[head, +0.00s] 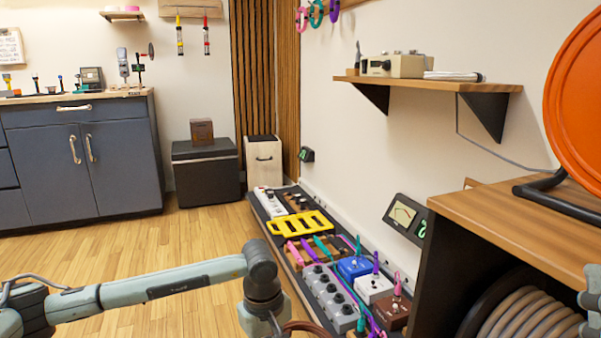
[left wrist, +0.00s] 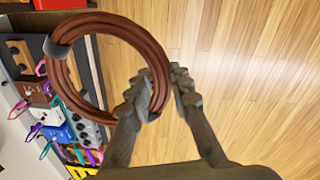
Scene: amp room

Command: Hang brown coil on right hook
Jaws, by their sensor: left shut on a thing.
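The brown coil (left wrist: 62,75) is a ring of several cable turns with a grey band. My left gripper (left wrist: 160,92) is shut on one side of it in the left wrist view, and the ring hangs out past the fingertips. In the head view only a bit of the brown coil (head: 303,328) shows at the bottom edge, beside my left wrist; the fingertips are cut off there. A pink coil (head: 302,18), a teal coil (head: 316,14) and a purple coil (head: 334,12) hang on the wall at the top. I cannot make out a free right hook. My right gripper does not show.
A pedalboard (head: 320,318) with pedals and coloured cables lies along the wall by my left arm. A wall shelf (head: 430,83) juts out above it. A wooden cabinet (head: 515,225) with an orange reel (head: 580,100) stands at right. The wood floor (head: 200,235) is clear.

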